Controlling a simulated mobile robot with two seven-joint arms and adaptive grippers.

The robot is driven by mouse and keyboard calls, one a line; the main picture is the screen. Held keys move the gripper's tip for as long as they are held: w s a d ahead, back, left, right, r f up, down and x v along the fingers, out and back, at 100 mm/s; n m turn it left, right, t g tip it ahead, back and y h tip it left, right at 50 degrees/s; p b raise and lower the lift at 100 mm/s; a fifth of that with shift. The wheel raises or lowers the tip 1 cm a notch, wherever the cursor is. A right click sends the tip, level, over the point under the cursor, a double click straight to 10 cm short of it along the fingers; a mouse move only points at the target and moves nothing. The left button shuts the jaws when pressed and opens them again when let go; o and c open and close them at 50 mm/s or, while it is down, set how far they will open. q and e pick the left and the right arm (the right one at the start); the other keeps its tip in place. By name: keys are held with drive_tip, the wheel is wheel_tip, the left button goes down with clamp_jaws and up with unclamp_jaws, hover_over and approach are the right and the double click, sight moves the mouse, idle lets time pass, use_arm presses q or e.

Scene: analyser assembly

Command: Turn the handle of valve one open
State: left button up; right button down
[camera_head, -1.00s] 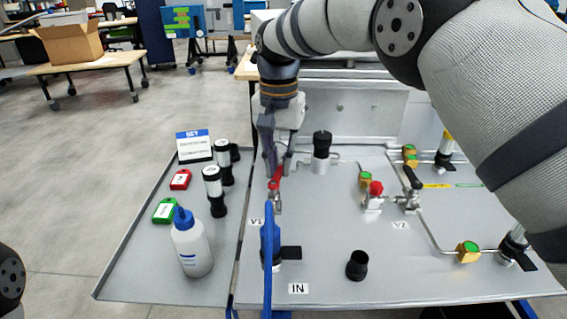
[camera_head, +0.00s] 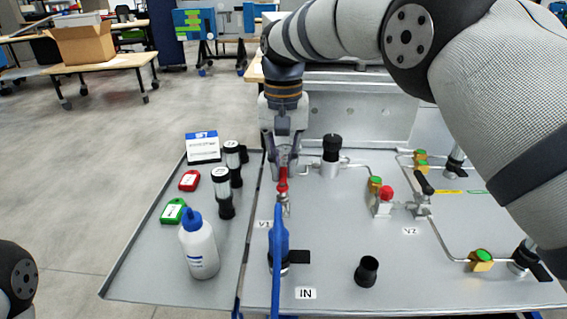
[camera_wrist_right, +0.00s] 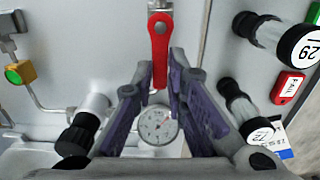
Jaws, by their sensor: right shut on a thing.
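The red handle (camera_head: 283,184) of valve one stands near the V1 label (camera_head: 264,224), behind the blue hose. My right gripper (camera_head: 283,163) reaches down to it from behind, with its fingers at the handle's end. In the right wrist view the red handle (camera_wrist_right: 160,45) runs up and away from between the fingertips of my right gripper (camera_wrist_right: 160,82), which are shut on its near end. The valve body is partly hidden by the hose in the head view. My left gripper is out of view.
A blue hose (camera_head: 278,240) rises in front of the valve. A black-capped fitting (camera_head: 331,150) stands right of the gripper. A white bottle (camera_head: 199,250) and vials stand on the left tray.

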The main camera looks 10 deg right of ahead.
sight(283, 173)
drive_tip(key=c, duration=1.6)
unclamp_jaws()
wheel_tip(283, 173, up, 8)
drive_tip(key=shift+f, duration=0.25)
drive_tip(key=shift+f, duration=0.1)
